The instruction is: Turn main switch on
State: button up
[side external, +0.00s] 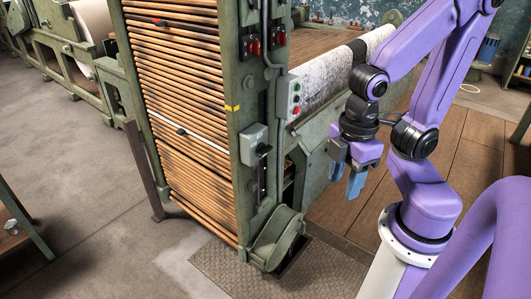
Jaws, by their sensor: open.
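No label tells which control is the main switch. A grey switch box (253,143) with a dark handle (264,150) at its right side is on the green machine post. A grey push-button box (289,97) with several coloured buttons sits higher on the post's right edge. Two dark boxes with red parts, a left one (253,47) and a right one (280,38), are near the top. My gripper (347,178) points down with its blue fingers apart and empty. It is to the right of the switch box and clear of it in the picture.
The lattice of wooden slats (185,110) fills the machine's front. A pale fibre web (335,75) runs behind the post. A rounded green guard (277,238) stands at the post's foot, by a metal floor plate (225,268). Open floor (80,190) lies at left.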

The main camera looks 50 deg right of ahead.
jog(key=o, duration=0.5)
jog(key=shift+r, duration=0.1)
jog(key=o, duration=0.3)
jog(key=shift+r, duration=0.35)
notch_tip(320, 180, up, 4)
jog(key=w+f+m+t, duration=0.2)
jog(key=w+m+t, duration=0.2)
jog(key=w, duration=1.3)
jog(key=w+d+m+t, duration=0.1)
jog(key=w+d+t, duration=0.1)
jog(key=w+d, duration=0.35)
jog(key=w+d+m+t, duration=0.1)
jog(key=w+d+t, duration=0.2)
jog(key=w, duration=0.6)
jog(key=s+d+f+m+t, duration=0.1)
jog(key=d+f+m+t, duration=0.15)
jog(key=d, duration=0.65)
jog(key=s+d+r+m+t, duration=0.1)
jog(key=s+r+m+t, duration=0.15)
jog(key=s, duration=0.45)
jog(key=s+d+r+m+t, duration=0.1)
jog(key=s+r+m+t, duration=0.1)
jog(key=s+t, duration=0.35)
jog(key=g, duration=0.2)
send_near(268, 151)
jog(key=w, duration=0.9)
jog(key=shift+w+a+f, duration=0.1)
jog(key=shift+w+a, duration=0.1)
jog(key=shift+a, duration=0.05)
